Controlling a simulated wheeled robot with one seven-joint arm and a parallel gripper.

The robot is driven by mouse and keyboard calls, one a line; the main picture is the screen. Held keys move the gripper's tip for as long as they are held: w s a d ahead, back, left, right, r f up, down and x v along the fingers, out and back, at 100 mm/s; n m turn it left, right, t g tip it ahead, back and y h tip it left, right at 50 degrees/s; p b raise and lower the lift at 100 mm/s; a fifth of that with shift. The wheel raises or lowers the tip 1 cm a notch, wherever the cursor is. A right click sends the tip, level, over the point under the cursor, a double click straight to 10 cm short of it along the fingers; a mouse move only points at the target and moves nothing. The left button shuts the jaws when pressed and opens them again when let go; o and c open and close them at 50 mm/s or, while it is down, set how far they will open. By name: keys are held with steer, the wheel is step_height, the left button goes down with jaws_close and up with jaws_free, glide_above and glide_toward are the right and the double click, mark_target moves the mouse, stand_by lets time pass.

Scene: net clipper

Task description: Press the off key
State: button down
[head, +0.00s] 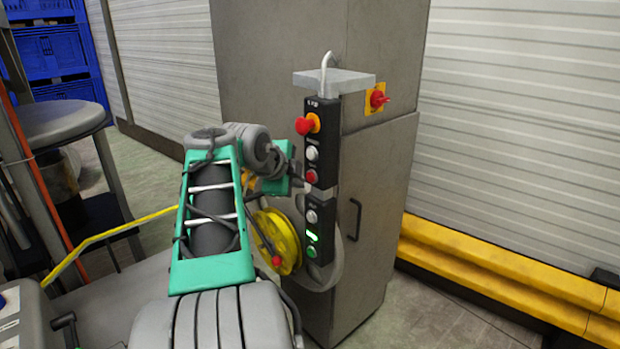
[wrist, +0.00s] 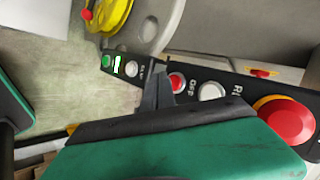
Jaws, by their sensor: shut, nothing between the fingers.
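The off key is a round red button (head: 311,176) on the black control panel (head: 321,145) hung on the grey cabinet. In the wrist view the red off key (wrist: 178,82) has the label OFF beside it. My gripper (head: 297,181) is just left of the panel at about the height of this key. In the wrist view my gripper's dark fingers (wrist: 158,82) are together and empty, with their tips close beside the red key and partly overlapping its edge. I cannot tell whether they touch it.
A red emergency-stop knob (head: 307,124) and a white button (head: 312,153) sit above the key. A lower panel has a white button (head: 311,216), a lit green lamp (head: 312,238) and a green button (head: 312,251). A yellow reel (head: 278,240) stands left of it.

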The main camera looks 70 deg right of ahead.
steer(key=shift+d, duration=0.1)
steer(key=shift+s+d+b, duration=0.2)
steer(key=shift+d+b, duration=0.1)
steer(key=shift+s+d, duration=0.15)
steer(key=shift+d, duration=0.2)
stand_by(0.7)
steer(key=shift+w+a+b, duration=0.35)
steer(key=shift+a+b, duration=0.15)
steer(key=shift+a, duration=0.25)
